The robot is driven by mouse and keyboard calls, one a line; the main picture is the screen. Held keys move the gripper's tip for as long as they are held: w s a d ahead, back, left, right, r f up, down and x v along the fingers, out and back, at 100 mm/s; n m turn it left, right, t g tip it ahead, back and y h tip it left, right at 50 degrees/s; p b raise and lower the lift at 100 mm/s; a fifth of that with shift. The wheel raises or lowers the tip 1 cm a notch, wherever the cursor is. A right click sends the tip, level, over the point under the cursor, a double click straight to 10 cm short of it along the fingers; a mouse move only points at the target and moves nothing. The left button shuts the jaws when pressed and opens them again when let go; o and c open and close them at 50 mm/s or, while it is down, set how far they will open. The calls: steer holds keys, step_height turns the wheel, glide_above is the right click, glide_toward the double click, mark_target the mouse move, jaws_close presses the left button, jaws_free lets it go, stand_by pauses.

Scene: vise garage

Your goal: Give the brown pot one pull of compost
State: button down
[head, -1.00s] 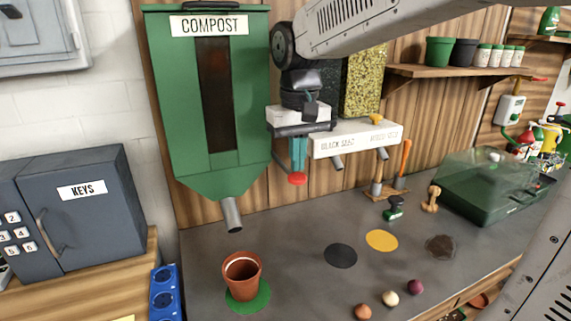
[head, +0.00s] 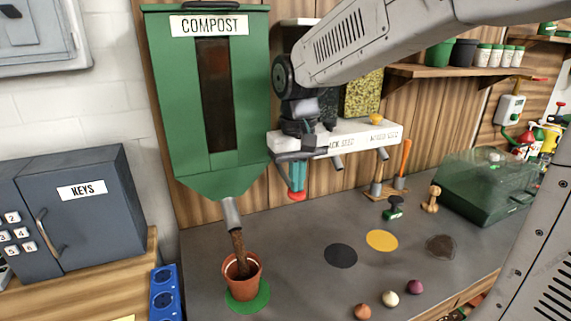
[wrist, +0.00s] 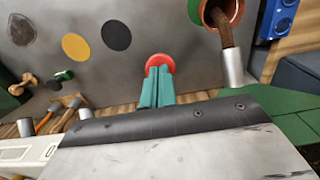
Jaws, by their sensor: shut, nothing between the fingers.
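The green compost dispenser (head: 180,110) hangs on the wooden wall. A stream of brown compost (head: 239,250) falls from its metal spout (head: 230,213) into the brown pot (head: 245,287), which stands upright on a round green mat (head: 248,303). The wrist view also shows the spout (wrist: 234,68) and part of the pot (wrist: 238,8). My gripper (head: 297,186) is shut, right of the spout, with its teal fingertips at a red knob (head: 297,196). In the wrist view my gripper (wrist: 157,80) overlaps this knob (wrist: 160,63); its attachment is hidden.
A white seed dispenser (head: 355,138) with short spouts is close to the right of my gripper. Black (head: 341,256) and yellow (head: 382,240) discs lie on the grey bench. A green clear-lidded box (head: 490,180) stands at right. A blue object (head: 164,292) lies left of the pot.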

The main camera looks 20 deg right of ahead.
steer(key=shift+f, duration=0.5)
steer(key=shift+r, duration=3.1)
step_height(320, 180, up, 6)
steer(key=shift+w, duration=0.1)
